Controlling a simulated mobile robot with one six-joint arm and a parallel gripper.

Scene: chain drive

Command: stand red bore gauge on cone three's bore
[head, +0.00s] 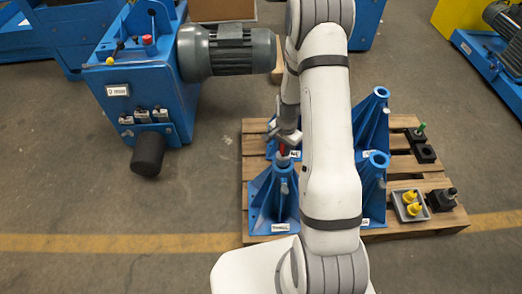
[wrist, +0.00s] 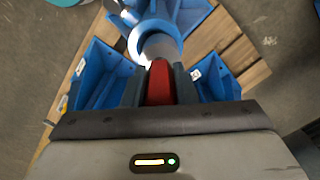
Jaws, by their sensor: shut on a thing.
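The red bore gauge (head: 282,151) is in my gripper (head: 285,141), over the top of the blue front-left cone (head: 272,200). That cone's front label seems to read THREE. In the wrist view the gauge's red body (wrist: 160,84) is between the dark fingers of my gripper (wrist: 160,78). Ahead of it is the blue bore ring (wrist: 135,42), with a pale metal cylinder (wrist: 160,47) across its opening. The gauge looks roughly upright. I cannot tell whether its lower end is inside the bore or just above it.
Other blue cones (head: 374,120) stand on the wooden pallet (head: 405,166), partly behind my arm. At the pallet's right are a grey tray (head: 410,207) with yellow pieces, a black block (head: 441,200) and a green-topped piece (head: 421,128). A blue motor machine (head: 140,90) stands left.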

